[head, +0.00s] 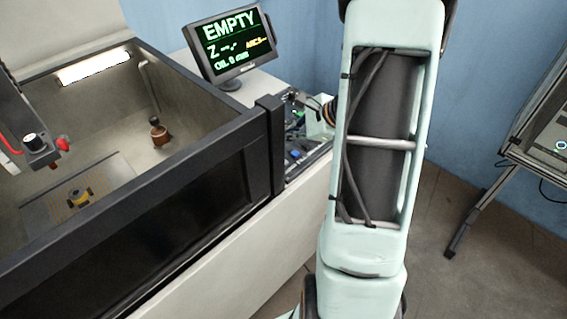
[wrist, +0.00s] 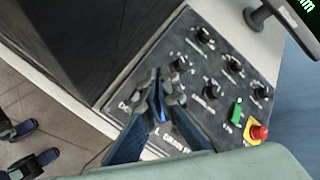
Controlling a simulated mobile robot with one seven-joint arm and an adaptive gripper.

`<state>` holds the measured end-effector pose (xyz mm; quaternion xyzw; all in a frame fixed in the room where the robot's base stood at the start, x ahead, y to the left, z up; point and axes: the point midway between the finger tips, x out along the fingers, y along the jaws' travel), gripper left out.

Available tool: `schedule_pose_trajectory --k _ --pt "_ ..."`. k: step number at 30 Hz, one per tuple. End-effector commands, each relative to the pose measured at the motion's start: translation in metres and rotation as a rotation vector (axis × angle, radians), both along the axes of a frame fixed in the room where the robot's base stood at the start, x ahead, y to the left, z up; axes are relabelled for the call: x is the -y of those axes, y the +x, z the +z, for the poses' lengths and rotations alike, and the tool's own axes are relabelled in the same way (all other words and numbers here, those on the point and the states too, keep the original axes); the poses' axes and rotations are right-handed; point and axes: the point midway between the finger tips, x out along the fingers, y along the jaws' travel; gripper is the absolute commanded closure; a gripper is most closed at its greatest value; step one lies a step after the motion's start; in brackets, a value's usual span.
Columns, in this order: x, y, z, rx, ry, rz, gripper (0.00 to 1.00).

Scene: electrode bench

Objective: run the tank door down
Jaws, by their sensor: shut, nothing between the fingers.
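The tank door (head: 185,225) is a dark glossy panel in a black frame across the tank's front. Its top edge stands level with the tank rim in the head view. A control panel (head: 316,160) sits at the tank's right end. In the wrist view the panel (wrist: 212,68) carries several black knobs (wrist: 206,36), a green switch (wrist: 237,110) and a red stop button (wrist: 257,131). My gripper (wrist: 160,88) is shut and empty, over the panel's left part near the knobs. It hides some of the panel and its lettering. My arm partly covers this area in the head view.
A monitor (head: 229,42) reading "EMPTY" stands behind the panel. Inside the open-topped tank (head: 105,80) are a plate with a small yellow-and-black part (head: 80,197) and a brown part (head: 159,131).

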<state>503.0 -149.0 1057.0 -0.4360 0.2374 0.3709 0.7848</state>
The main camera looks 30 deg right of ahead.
Motion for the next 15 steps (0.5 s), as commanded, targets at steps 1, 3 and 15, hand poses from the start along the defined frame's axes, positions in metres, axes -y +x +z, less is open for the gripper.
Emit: schedule_pose_trajectory --k 1,3,15 --pt "0.0 0.0 -0.01 -0.002 0.001 -0.001 1.0" --pt "0.0 -0.001 -0.02 -0.004 0.002 -0.001 1.0" --pt "0.0 0.0 -0.07 -0.001 -0.001 0.0 1.0"
